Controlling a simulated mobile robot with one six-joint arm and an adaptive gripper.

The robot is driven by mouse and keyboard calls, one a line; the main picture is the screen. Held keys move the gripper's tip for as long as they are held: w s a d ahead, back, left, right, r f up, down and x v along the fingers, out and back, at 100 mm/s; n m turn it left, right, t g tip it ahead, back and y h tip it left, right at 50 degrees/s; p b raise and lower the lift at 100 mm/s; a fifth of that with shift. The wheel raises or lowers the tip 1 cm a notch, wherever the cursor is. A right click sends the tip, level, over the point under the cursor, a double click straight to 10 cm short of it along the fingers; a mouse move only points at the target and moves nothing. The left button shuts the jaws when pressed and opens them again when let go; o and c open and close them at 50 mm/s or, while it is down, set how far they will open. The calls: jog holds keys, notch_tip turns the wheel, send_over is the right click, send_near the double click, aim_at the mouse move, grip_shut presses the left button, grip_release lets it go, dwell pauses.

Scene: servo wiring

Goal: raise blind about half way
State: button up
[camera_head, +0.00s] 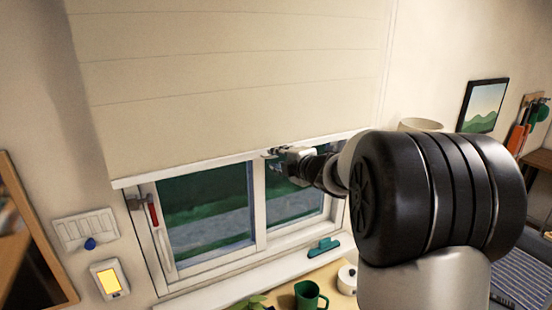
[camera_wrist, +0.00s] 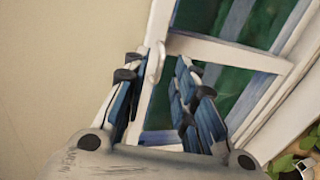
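The cream blind (camera_head: 230,75) hangs over the upper part of the window, with its pale bottom rail (camera_head: 190,170) a little above the middle of the opening. The lower panes show below it. My gripper (camera_head: 273,154) is at the rail, right of its middle. In the wrist view, my gripper (camera_wrist: 162,64) has its blue-padded fingers apart. A small white pull tab (camera_wrist: 155,62) on the blind's edge lies between the fingertips, closer to the left finger. I cannot tell if that finger touches it. The blind (camera_wrist: 60,60) fills the left of the wrist view.
The window frame (camera_head: 260,205) has a red-marked handle (camera_head: 153,214) at left. A green mug (camera_head: 308,295), a white pot (camera_head: 347,278) and a teal brush-like item (camera_head: 323,246) are below. A switch panel (camera_head: 86,230) and lit yellow switch (camera_head: 109,281) are on the left wall.

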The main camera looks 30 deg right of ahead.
jog(key=v, duration=0.9)
jog(key=shift+s, duration=0.2)
jog(key=s+a+f+m+g+b, duration=0.3)
jog(key=s+a+f+m+b, duration=0.3)
jog(key=s+f, duration=0.4)
jog(key=s+a+f+m+g+b, duration=0.4)
jog(key=s+a+f+m+b, duration=0.2)
jog(key=s+f, duration=0.4)
jog(key=s+a+f+m+g+b, duration=0.3)
jog(key=s+a+f+m+b, duration=0.3)
jog(key=s+f, duration=0.5)
jog(key=shift+s+a+m+h+b, duration=0.3)
jog(key=shift+s+a+b, duration=0.6)
jog(key=shift+s+a, duration=0.1)
jog(key=shift+w, duration=0.1)
jog(key=shift+c, duration=0.2)
